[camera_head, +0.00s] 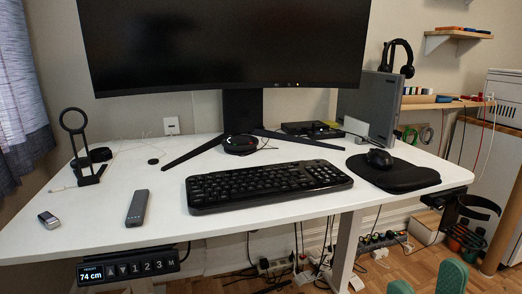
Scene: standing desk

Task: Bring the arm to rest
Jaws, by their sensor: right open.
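My right gripper (427,283) shows at the bottom edge, right of the middle. Only its two green fingertips are in view. They are spread apart with nothing visible between them, so it is open. It is in front of the white desk (300,222) and clear of it in the picture, over the wooden floor. The rest of the right arm is mostly out of view. My left gripper is not in view.
A keyboard (265,185), a mouse (379,158) on a black pad (405,178), and a large monitor (225,45) stand on the desk. A height panel (128,267) hangs under its front edge. Cables and a power strip (382,240) lie below.

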